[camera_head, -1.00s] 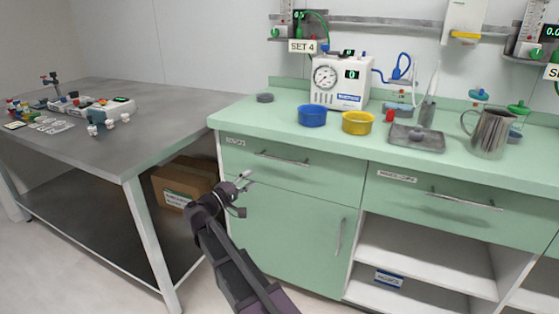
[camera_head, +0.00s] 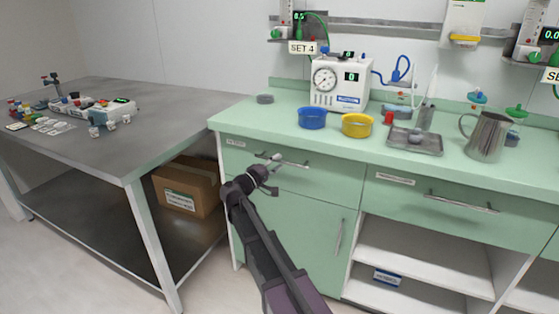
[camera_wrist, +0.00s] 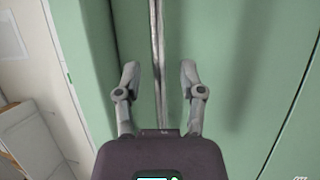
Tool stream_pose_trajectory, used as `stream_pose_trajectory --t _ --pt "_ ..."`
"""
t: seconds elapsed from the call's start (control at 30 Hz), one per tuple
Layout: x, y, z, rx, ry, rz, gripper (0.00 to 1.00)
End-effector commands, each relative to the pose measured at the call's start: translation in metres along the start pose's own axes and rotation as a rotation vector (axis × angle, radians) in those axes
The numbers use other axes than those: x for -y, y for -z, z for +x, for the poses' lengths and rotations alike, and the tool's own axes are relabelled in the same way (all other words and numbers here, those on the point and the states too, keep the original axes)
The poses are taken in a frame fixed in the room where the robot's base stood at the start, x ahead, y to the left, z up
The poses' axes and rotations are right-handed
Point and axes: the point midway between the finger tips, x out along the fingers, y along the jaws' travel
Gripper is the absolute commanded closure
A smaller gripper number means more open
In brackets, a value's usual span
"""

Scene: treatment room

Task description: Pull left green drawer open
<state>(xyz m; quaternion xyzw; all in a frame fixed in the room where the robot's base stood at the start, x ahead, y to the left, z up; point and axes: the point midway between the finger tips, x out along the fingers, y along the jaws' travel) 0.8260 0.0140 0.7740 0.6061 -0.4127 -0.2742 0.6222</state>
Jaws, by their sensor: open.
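The left green drawer (camera_head: 322,186) is shut, level with the cabinet front, below the counter. Its thin metal bar handle (camera_head: 296,164) runs across the front; my gripper hides its left part. In the wrist view the handle (camera_wrist: 157,45) runs upright in the picture, between the two fingers. My gripper (camera_head: 270,167) is at the handle's left part, with its fingers open on either side of the bar. In the wrist view my gripper (camera_wrist: 160,78) shows a gap between each finger and the bar.
A second green drawer (camera_head: 400,204) with a bar handle is to the right, above open shelves. A cabinet door (camera_head: 285,225) is below the left drawer. A steel table (camera_head: 130,160) stands at the left, with a cardboard box (camera_head: 190,186) beneath it.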

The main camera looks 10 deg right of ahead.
Motion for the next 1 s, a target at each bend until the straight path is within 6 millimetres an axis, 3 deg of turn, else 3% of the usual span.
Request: stream_pose_trajectory --t 0.2,0.53,0.7,1.0 --pt "-0.0002 0.0001 0.0124 0.001 0.000 0.000 0.49" --pt "0.0001 -0.0003 0.0137 0.000 0.000 0.000 0.49" --pt "0.0001 -0.0004 0.0137 0.001 0.000 0.000 0.99" --pt "0.0000 -0.0004 0.0133 0.001 0.000 0.000 1.00"
